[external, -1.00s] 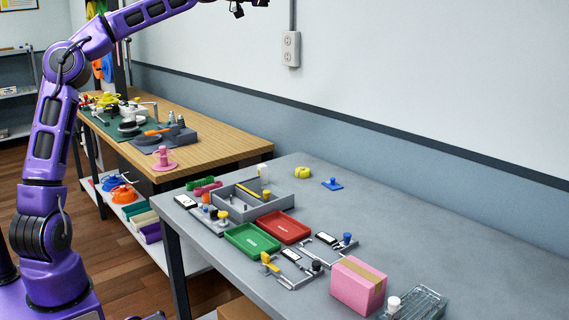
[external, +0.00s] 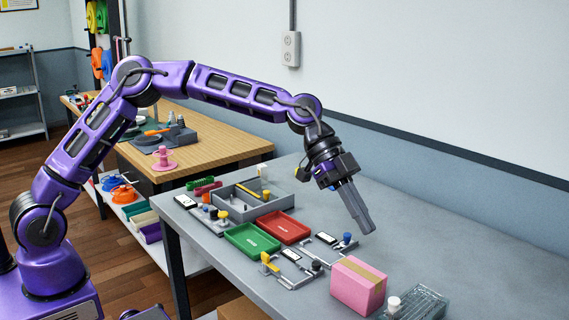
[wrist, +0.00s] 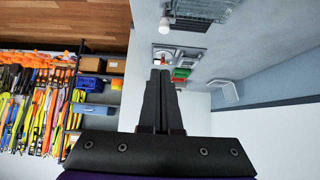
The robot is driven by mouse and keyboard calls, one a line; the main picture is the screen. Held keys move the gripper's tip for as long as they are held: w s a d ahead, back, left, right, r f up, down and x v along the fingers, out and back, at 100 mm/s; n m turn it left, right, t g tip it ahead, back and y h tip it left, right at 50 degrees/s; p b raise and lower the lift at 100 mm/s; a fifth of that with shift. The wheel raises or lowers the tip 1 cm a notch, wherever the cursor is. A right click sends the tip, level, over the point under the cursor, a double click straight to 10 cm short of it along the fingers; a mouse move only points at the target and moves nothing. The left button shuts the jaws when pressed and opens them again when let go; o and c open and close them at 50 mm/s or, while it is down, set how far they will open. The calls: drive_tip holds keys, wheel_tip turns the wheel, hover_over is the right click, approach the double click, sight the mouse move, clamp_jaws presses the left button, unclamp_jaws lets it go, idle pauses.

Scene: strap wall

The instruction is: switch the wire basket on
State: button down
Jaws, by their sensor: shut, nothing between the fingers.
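The wire basket (external: 425,303) is a low grey wire-mesh thing at the table's near right edge, partly cut off by the bottom of the external view. A white round knob (external: 394,303) stands at its left end. In the wrist view the basket (wrist: 208,9) is at the top edge, with the white knob (wrist: 165,25) beside it. My gripper (external: 368,230) is shut and empty. It points down above the table, behind the pink box and apart from the basket. Its closed fingers (wrist: 160,74) fill the middle of the wrist view.
A pink box (external: 356,286) stands just left of the basket. Switch-like fittings with blue (external: 347,238) and black (external: 317,266) knobs, red (external: 283,227) and green (external: 252,240) trays and a grey divided box (external: 240,205) lie further left. The table's right rear is clear.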

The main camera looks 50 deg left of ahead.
drive_tip(key=a+f+x, duration=0.2)
drive_tip(key=x, duration=1)
drive_tip(key=shift+w+d+f, duration=0.15)
drive_tip(key=shift+d+f, duration=0.1)
drive_tip(key=shift+d, duration=0.05)
wheel_tip(320, 180, down, 4)
drive_tip(key=b, duration=0.3)
drive_tip(key=shift+a+f, duration=0.1)
drive_tip(key=shift+f, duration=0.1)
